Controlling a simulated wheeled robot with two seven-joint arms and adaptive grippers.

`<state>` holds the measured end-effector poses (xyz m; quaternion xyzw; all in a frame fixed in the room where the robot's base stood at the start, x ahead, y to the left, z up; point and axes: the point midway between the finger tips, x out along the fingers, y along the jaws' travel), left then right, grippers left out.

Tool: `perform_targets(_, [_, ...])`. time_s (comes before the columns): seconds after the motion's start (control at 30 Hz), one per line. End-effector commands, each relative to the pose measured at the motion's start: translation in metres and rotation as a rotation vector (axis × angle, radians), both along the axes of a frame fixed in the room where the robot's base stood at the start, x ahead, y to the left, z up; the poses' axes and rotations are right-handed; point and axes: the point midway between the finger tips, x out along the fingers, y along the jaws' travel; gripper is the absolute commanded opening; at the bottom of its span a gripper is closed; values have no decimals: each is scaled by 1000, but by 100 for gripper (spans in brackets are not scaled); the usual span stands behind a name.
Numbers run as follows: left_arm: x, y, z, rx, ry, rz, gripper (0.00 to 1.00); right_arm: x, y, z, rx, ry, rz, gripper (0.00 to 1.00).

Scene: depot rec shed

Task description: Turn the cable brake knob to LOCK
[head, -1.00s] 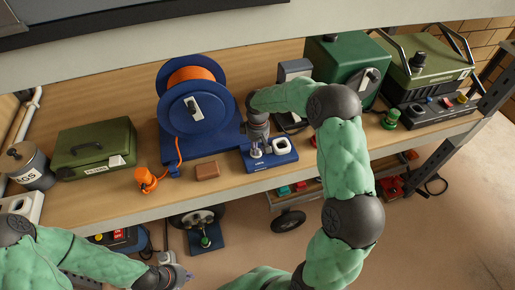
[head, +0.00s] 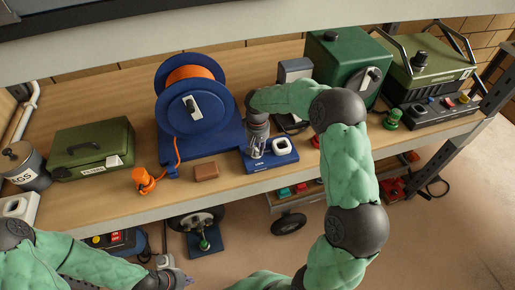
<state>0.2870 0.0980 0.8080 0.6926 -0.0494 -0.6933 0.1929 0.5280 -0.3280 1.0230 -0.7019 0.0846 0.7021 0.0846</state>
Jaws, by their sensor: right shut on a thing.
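The blue cable reel (head: 189,118) with orange cable stands on the bench, a white bar handle on its face. A low blue block (head: 283,158) with a pale label sits in front and to the right of it. My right gripper (head: 256,153) points down onto the left part of this block and is shut on the knob there. The fingers hide most of the knob, so its pointer and setting cannot be read. My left gripper (head: 180,279) is low at the front, below the bench edge, away from the block.
A brown block (head: 206,171) and an orange plug (head: 144,180) lie left of the blue block. A green box (head: 92,150) stands further left. A dark green machine (head: 337,66) and red and green knobs stand to the right. Bare bench shows along the front edge.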

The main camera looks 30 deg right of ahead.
Motion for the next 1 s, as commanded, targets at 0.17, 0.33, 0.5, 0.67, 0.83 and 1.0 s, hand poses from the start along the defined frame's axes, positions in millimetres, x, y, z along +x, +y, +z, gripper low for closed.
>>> perform_targets(0.17, [0,0,0,0,0,0,0,1,0,0,0,-2,-13,0])
perform_targets(0.33, [0,0,0,0,0,0,0,1,0,1,0,-2,-14,0])
perform_targets(0.5, [0,0,0,0,0,0,0,1,0,1,0,-2,-13,35])
perform_targets(0.67, [0,0,0,0,0,0,0,0,0,0,0,-1,-12,48])
perform_targets(0.83, [0,0,0,0,0,0,0,0,0,0,0,-1,-12,48])
perform_targets(1.0, [0,0,0,0,0,0,0,1,0,8,0,-2,-12,48])
